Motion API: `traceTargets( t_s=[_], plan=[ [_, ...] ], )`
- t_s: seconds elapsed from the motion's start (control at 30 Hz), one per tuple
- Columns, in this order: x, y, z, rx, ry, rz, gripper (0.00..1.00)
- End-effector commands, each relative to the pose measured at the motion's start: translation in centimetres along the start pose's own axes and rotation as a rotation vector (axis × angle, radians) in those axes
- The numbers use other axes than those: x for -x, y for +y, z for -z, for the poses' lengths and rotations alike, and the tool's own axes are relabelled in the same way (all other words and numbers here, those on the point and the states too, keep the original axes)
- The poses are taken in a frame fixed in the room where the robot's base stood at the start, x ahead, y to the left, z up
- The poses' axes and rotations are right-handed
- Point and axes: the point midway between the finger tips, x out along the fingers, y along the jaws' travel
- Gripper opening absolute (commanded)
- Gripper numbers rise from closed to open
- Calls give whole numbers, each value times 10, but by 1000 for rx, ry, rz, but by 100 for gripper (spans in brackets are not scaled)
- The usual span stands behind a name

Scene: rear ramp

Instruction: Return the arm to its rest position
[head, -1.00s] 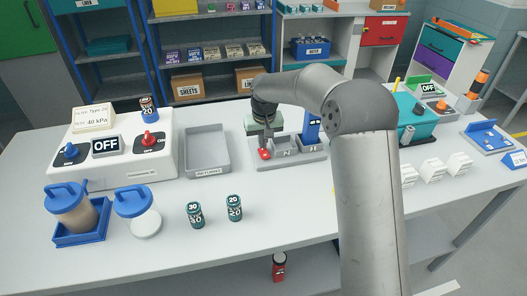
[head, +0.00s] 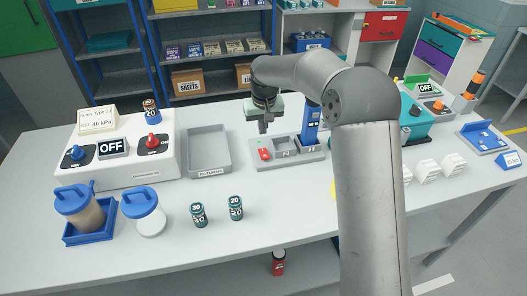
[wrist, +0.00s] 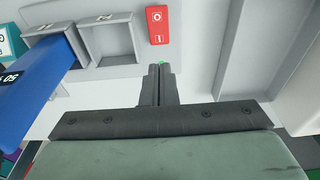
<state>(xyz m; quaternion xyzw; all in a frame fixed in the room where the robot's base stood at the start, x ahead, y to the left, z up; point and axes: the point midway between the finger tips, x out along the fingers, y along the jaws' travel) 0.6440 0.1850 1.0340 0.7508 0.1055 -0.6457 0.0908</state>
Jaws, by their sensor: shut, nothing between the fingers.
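My gripper (head: 263,127) is at the end of my grey arm, above the grey fixture (head: 290,151) with two square pockets and a red switch (head: 265,154). Its fingers point down and are closed together with nothing between them. In the wrist view the shut fingers (wrist: 158,72) point toward the red switch (wrist: 158,25) with its O and I marks. A small green light shows at the fingertips. The gripper is clear of the fixture, just behind and above the switch. The blue post (head: 310,121) stands to its right.
A grey tray (head: 209,171) lies left of the fixture. A white control box (head: 120,155) reads OFF. Teal equipment (head: 415,127) and white blocks (head: 428,170) are at right. The front middle table is clear.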

Motion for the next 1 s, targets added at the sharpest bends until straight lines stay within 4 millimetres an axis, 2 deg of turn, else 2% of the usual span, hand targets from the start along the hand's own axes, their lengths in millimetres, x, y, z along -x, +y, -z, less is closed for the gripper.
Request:
traceTargets(
  t_s=[0.33,0.47,0.57,0.67,0.8,0.9,1.0],
  plan=[
    [0,0,0,0,0,0,0],
    [25,12,-28,-5,-5,-23,0],
    [52,30,-68,-22,-17,-50,0],
    [78,48,-123,-52,-30,-73,0],
    [104,69,-210,-115,-49,-87,0],
    [112,77,-274,-165,-60,-82,0],
    [112,78,-331,-214,-66,-68,0]
  ],
)
